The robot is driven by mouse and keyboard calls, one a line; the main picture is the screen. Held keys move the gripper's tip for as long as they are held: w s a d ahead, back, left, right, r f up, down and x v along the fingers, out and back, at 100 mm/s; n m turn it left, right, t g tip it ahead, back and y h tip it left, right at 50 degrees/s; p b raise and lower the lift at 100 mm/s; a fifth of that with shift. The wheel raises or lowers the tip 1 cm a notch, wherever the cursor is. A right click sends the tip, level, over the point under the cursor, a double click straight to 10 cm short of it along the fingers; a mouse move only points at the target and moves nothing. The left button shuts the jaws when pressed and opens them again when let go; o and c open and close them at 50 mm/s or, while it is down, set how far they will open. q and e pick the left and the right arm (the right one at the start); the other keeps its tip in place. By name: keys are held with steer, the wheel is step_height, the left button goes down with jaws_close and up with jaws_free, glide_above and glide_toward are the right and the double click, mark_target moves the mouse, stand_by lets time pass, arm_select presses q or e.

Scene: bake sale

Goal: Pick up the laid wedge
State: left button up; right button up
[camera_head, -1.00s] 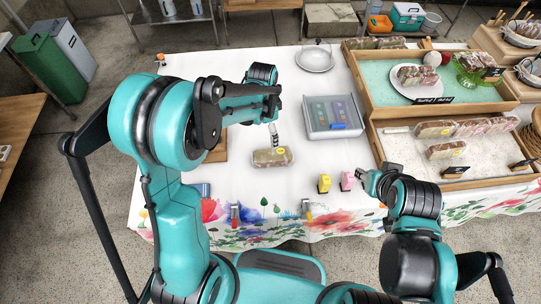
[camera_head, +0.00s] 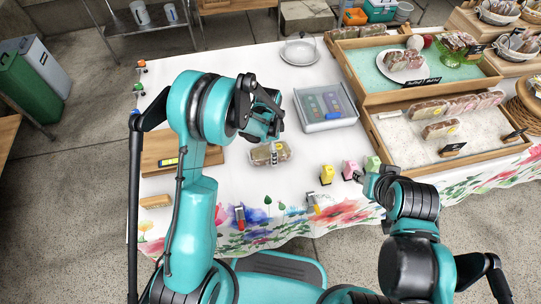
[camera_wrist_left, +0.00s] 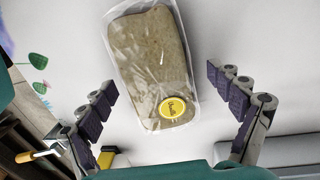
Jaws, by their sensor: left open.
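The laid wedge (camera_head: 266,154) looks like a tan bake in clear wrap with a round yellow label, lying flat on the white cloth. In the left wrist view the wedge (camera_wrist_left: 152,60) lies tilted, its labelled end nearest me. My left gripper (camera_head: 271,135) is open above it, and in the head view it hides part of the wedge. In the left wrist view the fingers of my left gripper (camera_wrist_left: 160,82) stand apart on both sides, with nothing between them gripped. My right gripper (camera_head: 369,182) is low at the right, near the small coloured items; its jaws are too small to tell.
A grey case (camera_head: 326,108) stands right of the wedge, a wooden board (camera_head: 160,146) to the left. Yellow (camera_head: 327,174) and pink (camera_head: 349,169) items stand at the front right. Wooden trays (camera_head: 400,95) of bakes fill the right side. A plate (camera_head: 300,52) lies behind.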

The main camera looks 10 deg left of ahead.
arm_select(q)
steer(key=shift+f, duration=0.15)
steer(key=c, duration=0.8)
